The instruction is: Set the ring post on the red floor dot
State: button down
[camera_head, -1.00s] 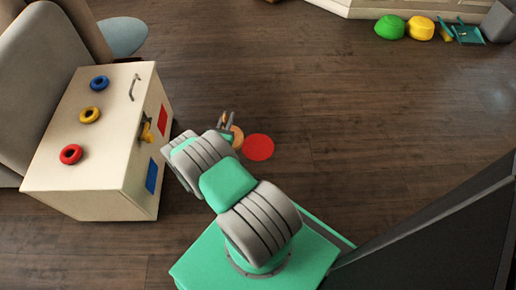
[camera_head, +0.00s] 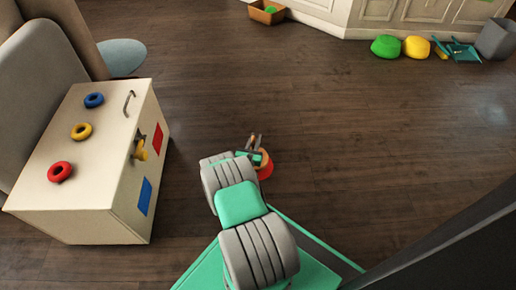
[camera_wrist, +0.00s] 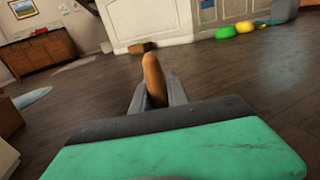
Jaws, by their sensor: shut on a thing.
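The ring post (camera_head: 263,158) has an orange-brown wooden look; in the wrist view its rounded upright peg (camera_wrist: 153,78) stands between my two grey fingers. My gripper (camera_head: 254,140) is shut on the peg, which also shows in the wrist view (camera_wrist: 155,92). The red floor dot (camera_head: 267,174) lies on the wooden floor, partly covered in the head view by the post and my arm. The post overlaps the dot in that view. I cannot tell whether its base touches the floor.
Floor right of the dot is clear.

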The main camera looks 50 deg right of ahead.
jog(key=shift+s+d+f, duration=0.15)
jog(key=shift+d+f, duration=0.3)
jog(key=shift+f, duration=0.1)
jog(key=shift+d+f+b, duration=0.15)
jog(key=shift+f+b, duration=0.4)
jog(key=shift+f, duration=0.35)
jog(key=shift+d+f+b, duration=0.1)
jog(key=shift+f+b, duration=0.45)
jog(key=shift+f, duration=0.3)
jog(key=shift+s, duration=0.1)
jog(key=shift+f, duration=0.15)
jog(key=c, duration=1.3)
grip_release()
jog(key=shift+f, duration=0.1)
